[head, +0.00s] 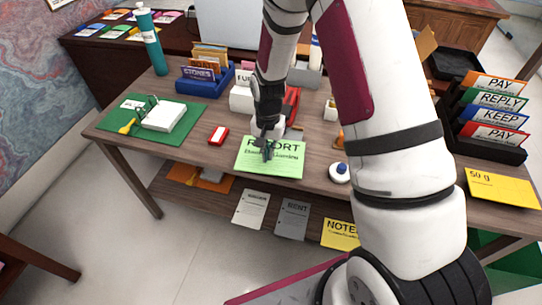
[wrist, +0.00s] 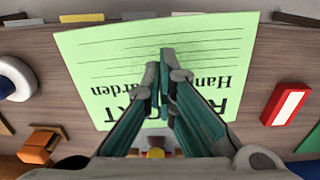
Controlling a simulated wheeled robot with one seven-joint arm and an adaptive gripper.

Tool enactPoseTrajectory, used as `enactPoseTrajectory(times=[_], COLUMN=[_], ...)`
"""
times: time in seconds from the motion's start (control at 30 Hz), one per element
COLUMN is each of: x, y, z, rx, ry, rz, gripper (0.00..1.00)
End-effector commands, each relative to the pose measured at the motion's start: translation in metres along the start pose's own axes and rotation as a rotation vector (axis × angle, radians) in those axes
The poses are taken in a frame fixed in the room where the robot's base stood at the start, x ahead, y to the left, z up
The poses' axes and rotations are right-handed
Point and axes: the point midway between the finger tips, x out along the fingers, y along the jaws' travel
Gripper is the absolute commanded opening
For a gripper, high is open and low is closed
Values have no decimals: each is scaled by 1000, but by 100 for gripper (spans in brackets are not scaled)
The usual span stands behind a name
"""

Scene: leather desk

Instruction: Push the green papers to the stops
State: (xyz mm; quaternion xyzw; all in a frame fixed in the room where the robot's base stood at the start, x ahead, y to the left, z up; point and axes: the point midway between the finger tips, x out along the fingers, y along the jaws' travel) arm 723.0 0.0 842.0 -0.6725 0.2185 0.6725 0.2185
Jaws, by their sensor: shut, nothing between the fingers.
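A green paper headed "REPORT" (head: 285,168) lies flat at the front edge of the desk. In the wrist view the green paper (wrist: 210,50) appears upside down and its far side reaches slightly past the desk edge. I cannot tell whether it is one sheet or several stacked. My gripper (head: 267,155) points down over the middle of the paper, fingers together and empty. I cannot make out the stops; my arm hides part of the desk behind.
A red and white box (head: 218,135) lies left of the paper. A white round object with a blue top (head: 340,173) stands to its right. A green mat (head: 105,123) is further left. A blue file holder (head: 205,83) and a white box (head: 241,99) stand behind.

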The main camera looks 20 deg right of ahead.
Motion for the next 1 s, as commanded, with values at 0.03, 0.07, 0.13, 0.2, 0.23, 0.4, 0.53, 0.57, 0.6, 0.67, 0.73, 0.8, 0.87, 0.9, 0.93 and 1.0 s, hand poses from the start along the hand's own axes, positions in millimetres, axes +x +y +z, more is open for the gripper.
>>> enactPoseTrajectory(times=[0.03,0.07,0.13,0.2,0.23,0.4,0.53,0.57,0.6,0.67,0.73,0.8,0.87,0.9,0.93,1.0], x=[0,0,0,0,0,0,2,2,2,3,4,5,5,6,6,7], y=[0,0,0,0,0,0,0,0,0,0,0,0,0,0,0,0], z=[0,0,0,0,0,0,0,0,0,0,0,0,0,0,0,0], rx=[0,0,0,0,0,0,0,0,0,0,0,0,0,0,0,0], ry=[0,0,0,0,0,0,0,0,0,0,0,0,0,0,0,0], rz=[0,0,0,0,0,0,0,0,0,0,0,0,0,0,0,0], gripper=[0,0,0,0,0,0,0,0,0,0,0,0,0,0,0,0])
